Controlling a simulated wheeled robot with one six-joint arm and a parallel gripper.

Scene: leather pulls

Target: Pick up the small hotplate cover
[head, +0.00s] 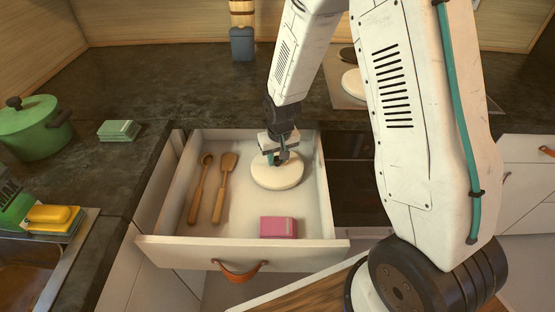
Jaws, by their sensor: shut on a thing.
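The small hotplate cover (278,176) is a round cream disc. It shows in the head view inside the open drawer (246,239), toward the back right. My gripper (279,157) reaches down into the drawer from above and is shut on the cover, at its upper middle. The fingertips hide that part of the cover. I cannot tell whether the cover touches the drawer floor or is slightly raised.
A wooden spoon (202,190) and a wooden spatula (224,187) lie left in the drawer; a pink box (278,227) is near its front. A green pot (33,127) and green sponges (119,130) stand on the left counter. Another pale disc (352,83) lies on the hob, partly hidden.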

